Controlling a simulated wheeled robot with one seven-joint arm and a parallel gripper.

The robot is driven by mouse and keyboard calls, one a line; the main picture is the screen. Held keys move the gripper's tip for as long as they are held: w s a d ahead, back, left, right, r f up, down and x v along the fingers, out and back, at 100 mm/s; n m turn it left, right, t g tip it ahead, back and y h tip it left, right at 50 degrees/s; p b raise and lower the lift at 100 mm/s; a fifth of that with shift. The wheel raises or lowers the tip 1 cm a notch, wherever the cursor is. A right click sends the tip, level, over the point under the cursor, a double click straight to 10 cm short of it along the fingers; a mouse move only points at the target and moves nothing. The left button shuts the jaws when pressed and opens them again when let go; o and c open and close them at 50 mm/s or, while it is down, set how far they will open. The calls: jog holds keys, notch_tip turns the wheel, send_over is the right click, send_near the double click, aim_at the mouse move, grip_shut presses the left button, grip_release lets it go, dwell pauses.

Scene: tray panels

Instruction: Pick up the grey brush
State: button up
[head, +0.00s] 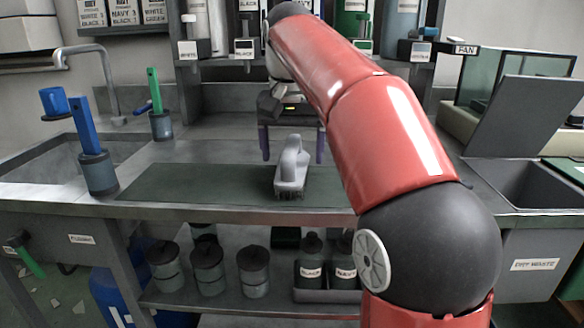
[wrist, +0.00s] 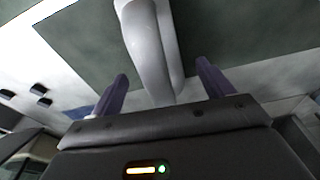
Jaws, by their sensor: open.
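The grey brush (head: 291,168) lies on the dark green mat on the counter, bristles down, with its arched handle on top. In the wrist view its pale handle (wrist: 152,45) runs down from the top edge, between the two purple fingers. My gripper (head: 291,158) is open, its purple fingers apart, behind the brush in the head view. In the wrist view my gripper (wrist: 164,80) has one finger on each side of the handle, with a gap on both sides. I cannot tell how deep the handle sits between them.
The green mat (head: 200,184) is otherwise bare. Cups holding a blue-handled tool (head: 87,130) and a green-handled tool (head: 155,95) stand left, near a sink (head: 60,160) and tap. A waste bin opening (head: 515,182) is at right. Labelled dispensers stand behind.

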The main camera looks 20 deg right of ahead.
jog(key=shift+f, duration=0.65)
jog(key=c, duration=1.1)
jog(key=shift+r, duration=0.15)
jog(key=shift+c, duration=0.2)
